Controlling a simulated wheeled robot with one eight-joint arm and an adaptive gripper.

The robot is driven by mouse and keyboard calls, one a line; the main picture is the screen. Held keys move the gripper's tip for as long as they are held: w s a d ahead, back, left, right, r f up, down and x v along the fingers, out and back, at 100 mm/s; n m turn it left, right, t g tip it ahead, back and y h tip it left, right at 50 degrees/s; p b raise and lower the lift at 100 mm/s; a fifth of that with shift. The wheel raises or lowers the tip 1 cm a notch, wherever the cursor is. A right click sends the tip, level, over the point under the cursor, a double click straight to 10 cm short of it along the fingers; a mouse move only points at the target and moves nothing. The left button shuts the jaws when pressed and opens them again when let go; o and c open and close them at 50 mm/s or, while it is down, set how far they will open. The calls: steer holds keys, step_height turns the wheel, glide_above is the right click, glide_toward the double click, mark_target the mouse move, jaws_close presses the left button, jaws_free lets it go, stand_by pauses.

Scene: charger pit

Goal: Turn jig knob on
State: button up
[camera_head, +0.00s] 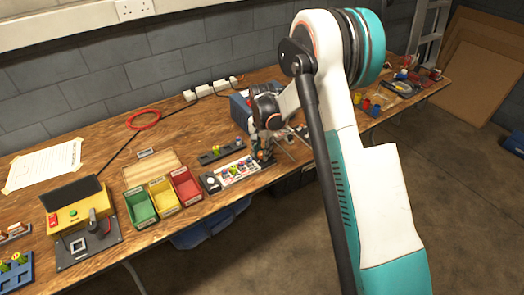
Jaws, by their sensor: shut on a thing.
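A small jig board (238,172) with a pale top and several coloured parts lies near the table's front edge, in the middle of the head view. My gripper (263,158) points down at the right end of this board. It is small and dark in the view. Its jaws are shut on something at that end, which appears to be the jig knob. The knob itself is hidden by the fingers, so I cannot tell which way it is turned.
Green (140,206), yellow (164,196) and red (187,186) bins stand left of the board. A yellow box (75,212) with a grey fixture is further left. A dark strip (221,152) lies behind the board. A blue box (240,106) stands behind my gripper.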

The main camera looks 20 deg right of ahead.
stand_by(0.3)
steer(key=o, duration=1.1)
step_height(320, 180, up, 12)
